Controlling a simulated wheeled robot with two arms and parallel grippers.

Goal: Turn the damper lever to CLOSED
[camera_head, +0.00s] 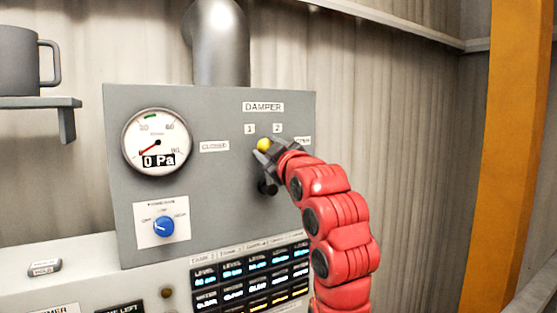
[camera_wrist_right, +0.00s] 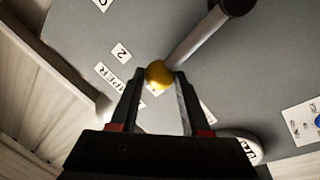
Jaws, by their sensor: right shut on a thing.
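The damper lever has a yellow ball knob (camera_head: 264,144) and a dark pivot (camera_head: 268,187) below it on the grey panel. The lever stands roughly upright, its knob just below the labels 1 (camera_head: 250,129) and 2 (camera_head: 277,128). The CLOSED label (camera_head: 214,146) is to its left and the OPEN label (camera_head: 303,141), partly hidden by my arm, to its right. My right gripper (camera_head: 266,150) is shut on the knob. In the right wrist view, the yellow knob (camera_wrist_right: 159,74) sits between the fingertips (camera_wrist_right: 160,82), with the grey rod (camera_wrist_right: 197,36) running to the pivot. My left gripper is out of view.
A round gauge (camera_head: 157,141) reads 0 Pa. A blue dial (camera_head: 163,226) is below it. A console with lit displays (camera_head: 250,277) lies under the panel. A shelf with a grey mug (camera_head: 20,62) is at upper left. An orange post (camera_head: 508,150) stands at right.

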